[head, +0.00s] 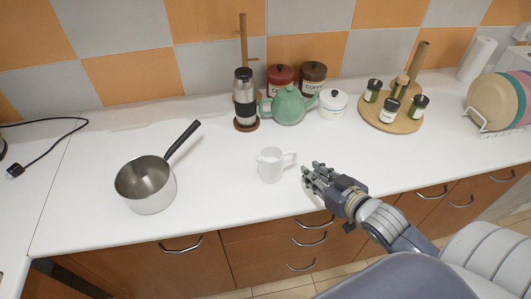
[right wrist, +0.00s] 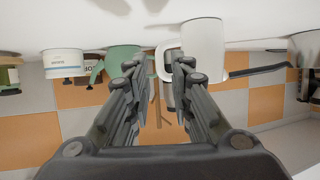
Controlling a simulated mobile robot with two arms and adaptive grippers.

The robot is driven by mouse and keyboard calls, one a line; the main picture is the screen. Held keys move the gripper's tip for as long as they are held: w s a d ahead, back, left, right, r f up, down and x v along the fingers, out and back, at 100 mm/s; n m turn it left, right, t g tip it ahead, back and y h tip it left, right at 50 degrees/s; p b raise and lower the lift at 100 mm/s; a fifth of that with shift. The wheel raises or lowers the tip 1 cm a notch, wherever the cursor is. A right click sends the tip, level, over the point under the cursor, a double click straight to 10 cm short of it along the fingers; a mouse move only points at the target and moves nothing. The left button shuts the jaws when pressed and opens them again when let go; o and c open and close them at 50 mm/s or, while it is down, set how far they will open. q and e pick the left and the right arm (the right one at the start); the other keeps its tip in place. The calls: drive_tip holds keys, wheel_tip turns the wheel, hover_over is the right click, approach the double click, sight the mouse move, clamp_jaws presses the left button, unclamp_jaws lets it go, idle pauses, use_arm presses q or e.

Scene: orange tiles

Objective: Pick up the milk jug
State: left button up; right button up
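The milk jug is a small plain white jug (head: 270,165), upright on the white counter near its front edge, handle pointing right. My right gripper (head: 308,174) is just right of the handle, low over the counter, fingers pointing at the jug. In the right wrist view, which is upside down, the jug (right wrist: 205,48) shows beyond the fingertips. Its handle lies in the gap of my right gripper (right wrist: 160,68), which is open and empty. In the head view a small space shows between fingertips and handle. My left gripper is not in view.
A steel saucepan (head: 147,184) stands left of the jug. A round board (head: 374,113) with jars is at back right. The counter around the jug is clear.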

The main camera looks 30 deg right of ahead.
sight(294, 161)
drive_tip(key=shift+x, duration=0.95)
drive_tip(key=x, duration=0.2)
drive_tip(key=shift+w+p, duration=0.3)
drive_tip(key=shift+p, duration=0.1)
drive_tip(key=shift+w+f, duration=0.1)
drive_tip(key=shift+w, duration=0.2)
drive_tip(key=p+x, duration=0.1)
drive_tip(key=x, duration=0.4)
drive_tip(key=shift+d+f, duration=0.1)
drive_tip(key=shift+w+f+p, duration=0.15)
drive_tip(key=shift+f+p, duration=0.05)
drive_tip(key=shift+p, duration=0.1)
drive_tip(key=shift+c, duration=0.6)
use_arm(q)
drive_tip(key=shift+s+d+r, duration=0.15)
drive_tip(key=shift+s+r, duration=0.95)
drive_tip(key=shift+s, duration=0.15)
use_arm(e)
drive_tip(key=shift+r, duration=0.15)
clamp_jaws()
